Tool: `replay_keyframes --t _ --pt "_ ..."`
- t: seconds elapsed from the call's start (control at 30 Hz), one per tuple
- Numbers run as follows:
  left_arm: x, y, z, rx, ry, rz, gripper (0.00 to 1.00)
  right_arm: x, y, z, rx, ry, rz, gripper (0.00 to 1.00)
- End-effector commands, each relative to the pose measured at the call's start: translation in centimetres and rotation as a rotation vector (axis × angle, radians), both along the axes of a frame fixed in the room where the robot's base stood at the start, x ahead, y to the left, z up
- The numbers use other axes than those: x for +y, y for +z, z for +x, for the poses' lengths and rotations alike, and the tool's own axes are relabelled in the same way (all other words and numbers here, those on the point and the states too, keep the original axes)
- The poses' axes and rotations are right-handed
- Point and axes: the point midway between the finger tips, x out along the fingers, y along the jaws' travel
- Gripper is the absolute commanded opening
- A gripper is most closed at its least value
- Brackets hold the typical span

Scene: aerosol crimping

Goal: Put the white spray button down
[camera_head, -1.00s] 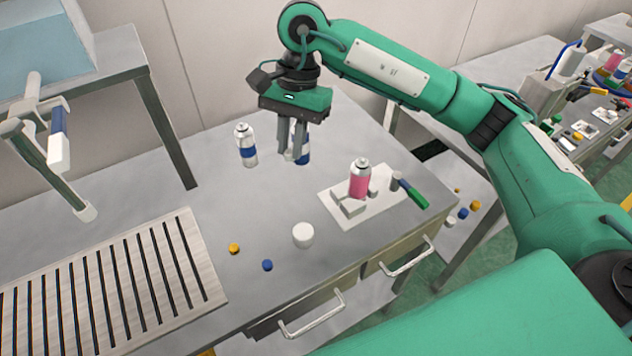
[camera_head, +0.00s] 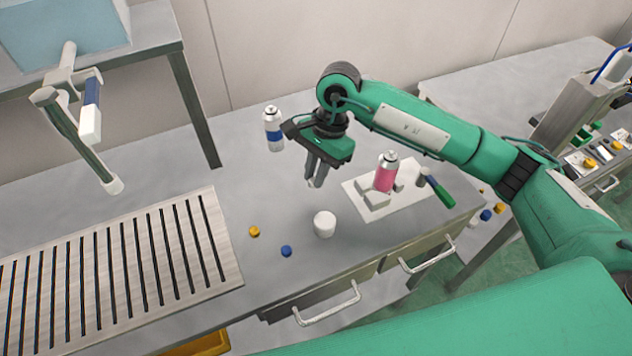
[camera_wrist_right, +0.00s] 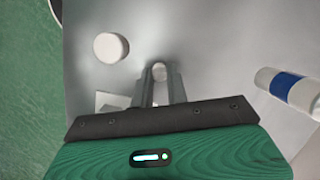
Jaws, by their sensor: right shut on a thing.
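My right gripper (camera_head: 314,185) is above the table near the middle of the head view, fingers pointing down. In the right wrist view its fingers (camera_wrist_right: 159,75) are closed around a small pale, rounded piece (camera_wrist_right: 159,71), which looks like the white spray button. In the head view this piece shows only as a small light spot at the fingertips and is mostly hidden. The gripper is behind a white round container (camera_head: 324,225), apart from it. I cannot tell whether the held piece touches the table. My left gripper is not in view.
A can with a blue band (camera_head: 273,132) stands behind left. A pink can (camera_head: 385,174) stands on a white plate (camera_head: 408,211) at right, beside a green-handled tool (camera_head: 440,192). An orange cap (camera_head: 254,231) and a blue cap (camera_head: 286,251) lie in front, near a slotted board (camera_head: 120,265).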

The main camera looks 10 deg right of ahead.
Motion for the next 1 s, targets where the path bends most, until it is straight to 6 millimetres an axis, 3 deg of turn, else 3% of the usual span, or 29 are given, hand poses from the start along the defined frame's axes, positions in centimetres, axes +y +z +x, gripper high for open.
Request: replay_keyframes --t 0.33,0.5,0.9,0.93,1.0 --pt "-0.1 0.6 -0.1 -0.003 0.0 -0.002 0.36 0.0 -3.2 0.0 0.004 -0.002 -0.001 0.0" --pt "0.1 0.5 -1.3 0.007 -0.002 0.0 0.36 0.0 -5.3 0.0 0.002 -0.001 0.0 0.0" --pt "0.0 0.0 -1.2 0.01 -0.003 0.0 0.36 0.0 -5.7 0.0 0.0 0.0 0.0 0.0" --pt "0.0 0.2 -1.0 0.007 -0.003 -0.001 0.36 0.0 -5.6 0.0 0.0 0.0 0.0 0.2" --pt "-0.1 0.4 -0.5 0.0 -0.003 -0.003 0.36 0.0 -5.5 0.0 0.0 0.0 0.0 0.33"
